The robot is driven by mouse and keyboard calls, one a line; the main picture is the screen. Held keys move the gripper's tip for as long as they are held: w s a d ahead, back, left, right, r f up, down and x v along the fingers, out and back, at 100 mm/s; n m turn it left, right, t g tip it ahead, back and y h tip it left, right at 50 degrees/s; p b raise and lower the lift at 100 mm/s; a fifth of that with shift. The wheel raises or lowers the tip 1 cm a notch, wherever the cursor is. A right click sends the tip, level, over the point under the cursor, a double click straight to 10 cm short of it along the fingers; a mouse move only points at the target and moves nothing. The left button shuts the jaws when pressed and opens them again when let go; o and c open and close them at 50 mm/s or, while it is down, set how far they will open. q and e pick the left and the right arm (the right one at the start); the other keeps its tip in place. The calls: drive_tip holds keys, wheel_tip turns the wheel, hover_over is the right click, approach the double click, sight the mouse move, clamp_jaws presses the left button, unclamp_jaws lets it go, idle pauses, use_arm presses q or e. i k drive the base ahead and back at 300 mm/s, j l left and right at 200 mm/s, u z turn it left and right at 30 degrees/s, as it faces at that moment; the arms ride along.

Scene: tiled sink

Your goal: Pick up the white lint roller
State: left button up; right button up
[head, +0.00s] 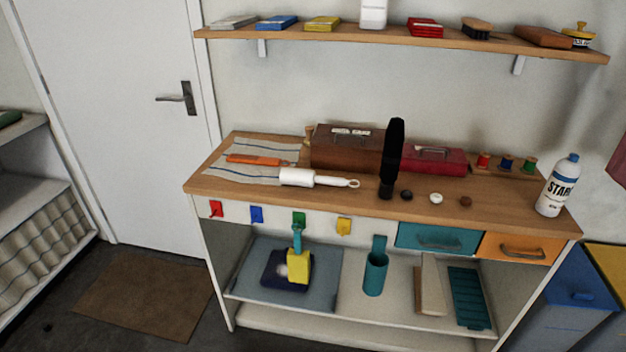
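The white lint roller (298,177) lies on its side on the wooden worktop, near the front edge and left of the middle. Its white roll is at the left, and a thin handle with a ring at its end points right. Its left part is over or beside the edge of a striped cloth. Neither of my grippers shows in the head view.
An orange-handled tool (254,160) lies on the striped cloth (230,172) behind-left of the roller. A brown box (345,150) stands behind it. A tall black object (393,155) stands right of its handle. A white bottle (556,188) stands far right.

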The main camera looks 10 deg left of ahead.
sight(299, 177)
drive_tip(key=i+l+u, duration=0.5)
drive_tip(key=i+l, duration=0.2)
drive_tip(key=l, duration=0.15)
